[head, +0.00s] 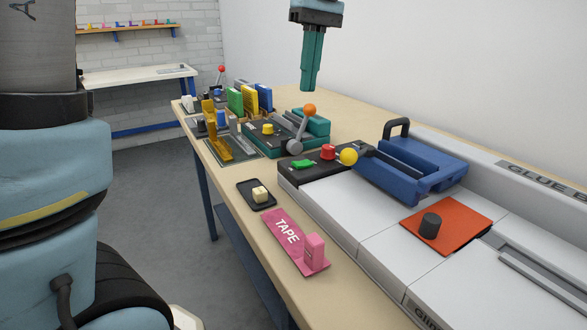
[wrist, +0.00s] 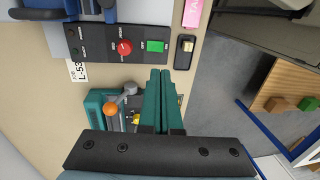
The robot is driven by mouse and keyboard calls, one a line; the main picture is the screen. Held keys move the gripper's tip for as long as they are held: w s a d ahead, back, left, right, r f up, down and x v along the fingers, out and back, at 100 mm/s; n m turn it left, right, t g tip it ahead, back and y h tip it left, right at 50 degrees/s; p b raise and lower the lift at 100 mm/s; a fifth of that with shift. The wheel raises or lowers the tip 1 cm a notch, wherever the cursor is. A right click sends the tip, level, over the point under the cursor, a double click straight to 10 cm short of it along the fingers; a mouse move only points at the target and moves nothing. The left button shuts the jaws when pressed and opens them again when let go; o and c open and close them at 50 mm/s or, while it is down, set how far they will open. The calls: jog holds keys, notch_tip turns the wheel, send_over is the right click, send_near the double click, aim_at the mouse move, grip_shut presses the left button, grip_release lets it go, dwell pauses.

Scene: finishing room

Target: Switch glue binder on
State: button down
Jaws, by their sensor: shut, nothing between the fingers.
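The glue binder (head: 376,218) is the long white and grey machine on the right of the bench, with part of its name readable on its back panel. In the wrist view the panel shows the red knob (wrist: 124,47), the green button (wrist: 155,46) and small dark round parts at the left. My gripper (head: 312,88) is shut and empty, high above the bench behind the panel. Its teal fingers (wrist: 160,74) show below the panel in the wrist view.
A teal device (head: 312,122) with an orange-ball lever (head: 309,110) stands beyond the panel. A dark tray (head: 246,190) and pink tape holder (head: 285,232) lie in front.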

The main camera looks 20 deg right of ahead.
aim_at(297, 164)
jog(key=shift+a+r, duration=0.1)
jog(key=shift+r, duration=0.05)
jog(key=f, duration=0.4)
jog(key=a+f, duration=0.1)
jog(key=f, duration=0.9)
jog(key=shift+s+a, duration=0.2)
jog(key=shift+a, duration=0.1)
jog(key=shift+a+f, duration=0.1)
jog(key=shift+f, duration=0.1)
jog(key=shift+w+d+r+p, duration=0.15)
jog(key=shift+d+p, duration=0.3)
jog(key=shift+d, duration=0.35)
jog(key=shift+r, duration=0.15)
